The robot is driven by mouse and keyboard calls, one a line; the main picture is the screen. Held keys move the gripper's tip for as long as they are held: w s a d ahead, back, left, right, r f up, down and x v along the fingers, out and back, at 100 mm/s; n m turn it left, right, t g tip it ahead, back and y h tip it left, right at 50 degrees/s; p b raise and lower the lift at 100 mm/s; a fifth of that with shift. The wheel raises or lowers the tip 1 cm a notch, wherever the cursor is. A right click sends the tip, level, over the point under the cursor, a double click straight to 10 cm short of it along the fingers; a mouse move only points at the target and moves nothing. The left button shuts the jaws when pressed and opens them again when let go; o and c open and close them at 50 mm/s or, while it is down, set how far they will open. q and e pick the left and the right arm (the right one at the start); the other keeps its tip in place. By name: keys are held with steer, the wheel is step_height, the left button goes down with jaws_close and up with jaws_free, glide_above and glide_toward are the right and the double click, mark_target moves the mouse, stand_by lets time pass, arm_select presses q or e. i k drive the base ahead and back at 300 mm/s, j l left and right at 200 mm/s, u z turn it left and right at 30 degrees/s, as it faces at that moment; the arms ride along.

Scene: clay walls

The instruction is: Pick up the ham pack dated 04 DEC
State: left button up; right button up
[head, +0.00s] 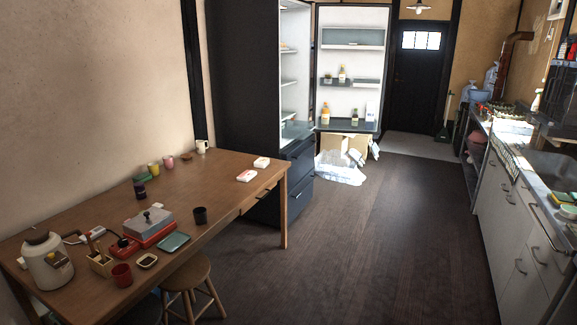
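Two small flat packs, white with some red, lie on the far right end of the wooden table (215,185) in the head view. One pack (262,162) is nearer the table's far edge. The other pack (246,176) lies a little closer and to the left, apart from it. They may be ham packs, but they are too small to read any label or date. Neither of my grippers shows in this view.
A dark fridge (243,90) stands open beyond the table. Cups, a white mug (201,147) and appliances stand on the table. A stool (187,276) is at its front. Crumpled plastic (338,168) lies by the fridge. A counter (515,215) runs along the right; the floor between is clear.

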mark_target(246, 176)
steer(key=i, duration=1.25)
steer(key=i+u, duration=0.1)
steer(key=i, duration=1.15)
steer(key=i+u, duration=0.15)
steer(key=i, duration=0.25)
steer(key=i+l+u, duration=0.15)
steer(key=i, duration=0.3)
steer(key=i+l+u, duration=0.15)
steer(key=i, duration=0.25)
steer(key=i+l+u, duration=0.15)
steer(key=i, duration=0.3)
